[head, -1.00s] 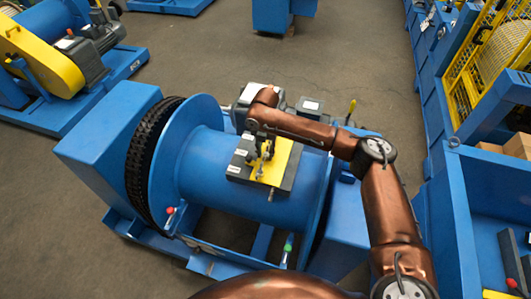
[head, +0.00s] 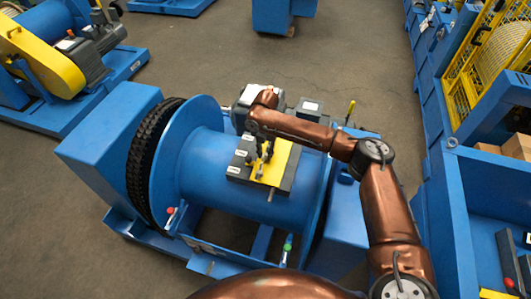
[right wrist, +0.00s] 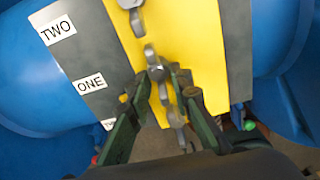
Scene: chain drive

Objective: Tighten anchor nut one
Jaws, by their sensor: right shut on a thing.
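My right gripper (head: 262,160) points down at the yellow strip (head: 274,168) of a plate on the blue drum (head: 205,165). In the right wrist view its dark fingers (right wrist: 166,82) are shut on a grey metal piece (right wrist: 163,92) over the yellow strip (right wrist: 205,40). More rounded grey metal pieces (right wrist: 137,20) lie in line with it. Beside the strip, a grey plate (right wrist: 95,60) carries the labels "TWO" (right wrist: 58,29) and "ONE" (right wrist: 89,83); a third label is partly covered. I cannot make out anchor nut one itself. My left gripper is not in view.
A black chain (head: 143,155) runs around the drum's left flange. A grey motor unit (head: 255,98) stands behind the drum. A blue bench (head: 462,215) stands at the right, and another winch (head: 60,55) at the far left. Open floor (head: 200,55) lies behind.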

